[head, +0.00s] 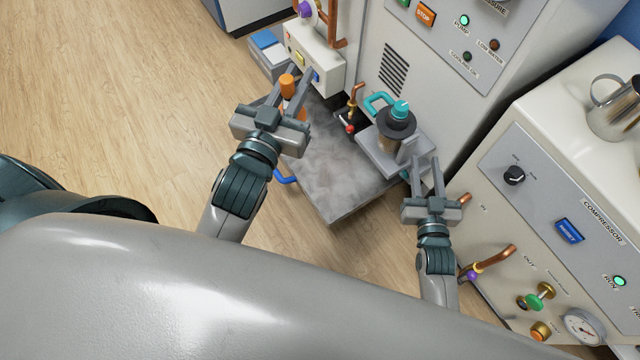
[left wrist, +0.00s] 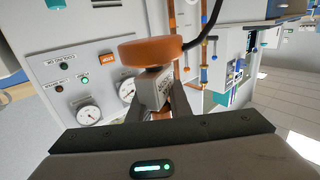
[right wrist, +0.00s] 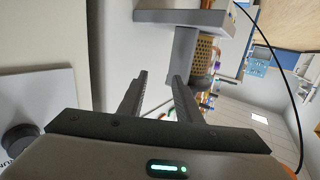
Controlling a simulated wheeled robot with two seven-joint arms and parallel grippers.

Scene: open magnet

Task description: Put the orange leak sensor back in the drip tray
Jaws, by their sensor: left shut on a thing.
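The orange leak sensor (head: 287,82) is held upright between the fingers of my left gripper (head: 288,90), above the left part of a grey, flat, mottled surface (head: 335,175). I cannot tell for sure whether that surface is the drip tray. In the left wrist view the sensor's wide orange disc (left wrist: 150,50) stands over a pale body (left wrist: 155,90), with a black cable running off to the upper right. My right gripper (head: 428,162) is open and empty, beside the grey stand at the right. Its fingers are apart in the right wrist view (right wrist: 160,90).
A grey stand (head: 375,150) holds a dark canister with a teal cap (head: 397,120). A copper pipe with a red knob (head: 351,125) rises behind the grey surface. The white compressor cabinet (head: 540,190) stands close on the right. A beige box (head: 318,55) is behind the left gripper.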

